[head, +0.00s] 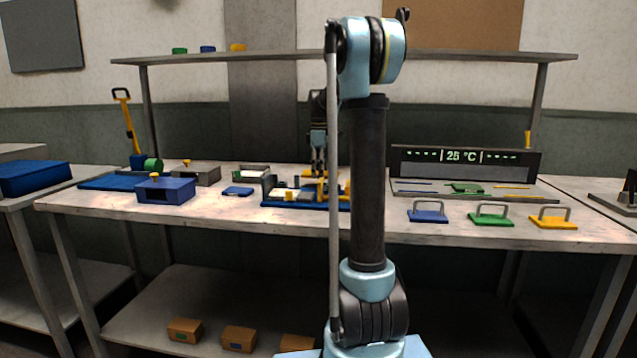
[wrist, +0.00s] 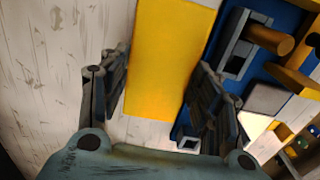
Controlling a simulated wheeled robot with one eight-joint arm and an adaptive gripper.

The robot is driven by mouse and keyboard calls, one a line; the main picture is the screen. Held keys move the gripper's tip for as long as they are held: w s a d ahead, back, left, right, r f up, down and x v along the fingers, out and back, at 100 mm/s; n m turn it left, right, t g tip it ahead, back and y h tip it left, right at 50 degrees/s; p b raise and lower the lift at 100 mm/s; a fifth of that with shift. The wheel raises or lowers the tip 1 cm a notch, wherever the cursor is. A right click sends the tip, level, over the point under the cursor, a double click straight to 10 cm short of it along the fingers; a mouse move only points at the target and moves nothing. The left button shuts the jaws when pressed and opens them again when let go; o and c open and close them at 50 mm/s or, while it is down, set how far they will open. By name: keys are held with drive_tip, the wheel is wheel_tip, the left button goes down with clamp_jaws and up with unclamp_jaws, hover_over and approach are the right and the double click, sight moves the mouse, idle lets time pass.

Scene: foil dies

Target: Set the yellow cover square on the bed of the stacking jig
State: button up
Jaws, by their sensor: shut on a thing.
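The yellow cover (wrist: 170,60) is a flat rectangular plate between the two fingers of my gripper (wrist: 162,85) in the wrist view. My gripper is shut on it. The stacking jig has a blue base (head: 272,203) on the bench, with yellow and grey parts on it. In the head view my gripper (head: 319,165) is over the jig, and my arm hides the jig's right side. In the wrist view the jig's blue part (wrist: 278,72) lies right of the cover. I cannot tell whether the cover touches the jig.
A blue box (head: 166,190) and a small blue plate (head: 238,191) stand left of the jig. Blue (head: 428,216), green (head: 491,219) and yellow (head: 552,221) handled plates line the front right. A temperature display (head: 465,163) stands behind them. A shelf (head: 270,56) runs above.

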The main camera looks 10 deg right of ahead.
drive_tip(key=shift+f, duration=1.95)
drive_tip(key=shift+f, duration=0.1)
drive_tip(key=o, duration=0.8)
